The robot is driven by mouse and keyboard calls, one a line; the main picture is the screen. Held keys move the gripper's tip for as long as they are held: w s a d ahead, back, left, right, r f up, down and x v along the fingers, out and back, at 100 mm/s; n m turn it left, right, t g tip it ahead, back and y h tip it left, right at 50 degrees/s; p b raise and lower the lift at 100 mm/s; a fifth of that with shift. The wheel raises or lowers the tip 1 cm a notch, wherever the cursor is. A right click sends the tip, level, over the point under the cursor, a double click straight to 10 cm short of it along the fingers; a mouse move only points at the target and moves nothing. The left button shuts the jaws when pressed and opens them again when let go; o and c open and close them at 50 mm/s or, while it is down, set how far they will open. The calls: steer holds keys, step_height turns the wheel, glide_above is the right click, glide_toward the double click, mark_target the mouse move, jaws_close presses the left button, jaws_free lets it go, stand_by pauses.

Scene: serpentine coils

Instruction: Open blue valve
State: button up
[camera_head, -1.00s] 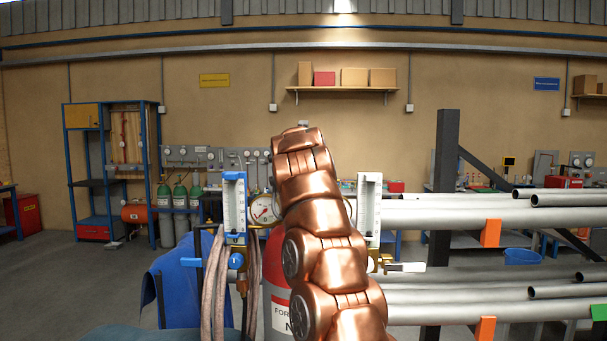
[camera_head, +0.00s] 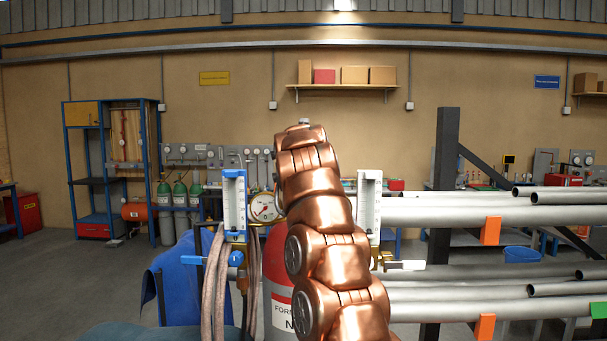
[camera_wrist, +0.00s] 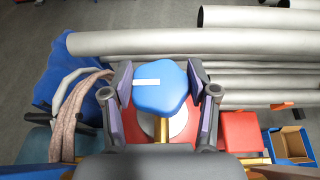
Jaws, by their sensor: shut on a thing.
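The blue valve knob (camera_wrist: 160,90) has rounded lobes and a white stripe. It sits on a brass stem in the middle of the wrist view, above a red cylinder. My gripper (camera_wrist: 163,93) is shut on the knob, with one dark finger on its left and one on its right. In the head view my copper arm hides the gripper and this knob. The red gas cylinder (camera_head: 279,255) shows partly behind my arm, with a round gauge (camera_head: 264,207) at its upper left.
A blue-framed flowmeter (camera_head: 235,206) with hoses hanging near it stands left of the arm. A white-framed flowmeter (camera_head: 368,208) with a white lever stands to the right. Grey pipes (camera_head: 460,214) fill the right side. Open floor lies at the far left.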

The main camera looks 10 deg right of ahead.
steer(key=shift+n+y, duration=0.7)
steer(key=shift+y, duration=0.1)
steer(key=o, duration=1.2)
steer(key=shift+c, duration=0.2)
steer(key=shift+s+r, duration=0.1)
steer(key=shift+s, duration=0.05)
steer(key=shift+f+v, duration=0.2)
steer(key=shift+v, duration=5.65)
